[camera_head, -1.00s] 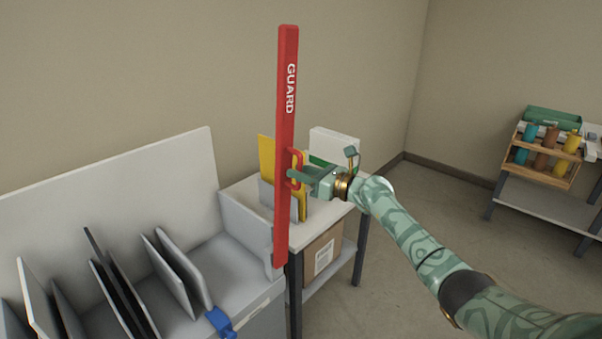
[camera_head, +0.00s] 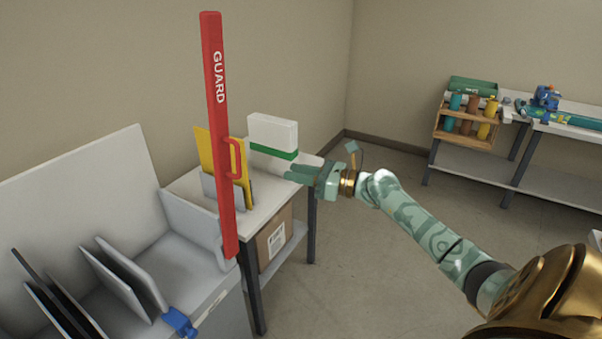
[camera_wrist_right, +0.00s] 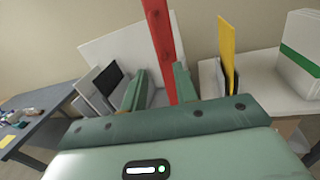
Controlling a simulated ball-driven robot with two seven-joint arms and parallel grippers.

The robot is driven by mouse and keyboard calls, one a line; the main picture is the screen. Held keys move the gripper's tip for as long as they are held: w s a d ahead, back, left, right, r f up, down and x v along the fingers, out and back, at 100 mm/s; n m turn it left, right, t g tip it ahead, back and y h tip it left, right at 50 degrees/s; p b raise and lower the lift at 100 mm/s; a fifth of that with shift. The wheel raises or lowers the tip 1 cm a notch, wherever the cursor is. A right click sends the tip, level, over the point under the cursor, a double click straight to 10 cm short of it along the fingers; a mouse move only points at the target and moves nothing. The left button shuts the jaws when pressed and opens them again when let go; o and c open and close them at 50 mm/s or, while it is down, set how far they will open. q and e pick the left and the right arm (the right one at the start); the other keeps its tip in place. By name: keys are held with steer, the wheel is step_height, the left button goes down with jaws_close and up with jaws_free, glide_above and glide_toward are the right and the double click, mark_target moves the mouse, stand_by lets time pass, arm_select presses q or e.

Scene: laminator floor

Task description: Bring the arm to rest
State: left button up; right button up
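My right arm reaches in from the lower right of the head view. Its gripper (camera_head: 297,175) is in the air right of the upright red guard bar (camera_head: 217,130), clear of the bar's red handle (camera_head: 233,158). In the right wrist view the two fingers of the right gripper (camera_wrist_right: 158,82) stand apart with nothing held between them. The red guard bar also shows beyond the fingers in that view (camera_wrist_right: 160,35). My left gripper is in neither view.
A grey bin unit (camera_head: 200,283) with upright panels is at left. Behind the bar stands a table (camera_head: 262,207) with yellow folders (camera_head: 207,155) and a white-green box (camera_head: 272,132). A bench with a bottle crate (camera_head: 465,135) is far right. The floor between is open.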

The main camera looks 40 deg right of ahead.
steer(key=shift+s+d, duration=0.15)
steer(key=shift+s, duration=0.1)
stand_by(0.4)
